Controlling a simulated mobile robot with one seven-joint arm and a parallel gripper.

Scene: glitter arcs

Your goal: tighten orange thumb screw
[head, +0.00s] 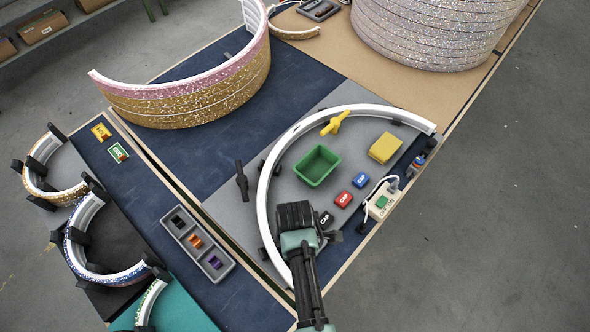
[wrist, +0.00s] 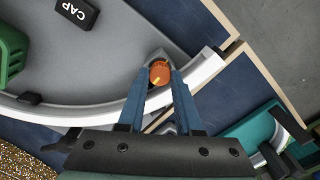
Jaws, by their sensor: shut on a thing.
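The orange thumb screw (wrist: 159,72) shows in the wrist view as a round knob with a yellow mark, on a grey bracket by the end of the white arc (wrist: 188,85). My gripper (wrist: 161,78) has its two blue fingers on either side of the knob, shut on it. In the head view my gripper (head: 297,238) is over the near end of the white arc (head: 264,190) and hides the screw. How tight the screw is cannot be seen.
A green bin (head: 316,165), a yellow block (head: 384,148) and small CAP blocks lie inside the arc. A black CAP block (wrist: 77,12) is near my gripper. A grey tray (head: 198,244) with small coloured parts lies left. A control box (head: 382,203) stands right.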

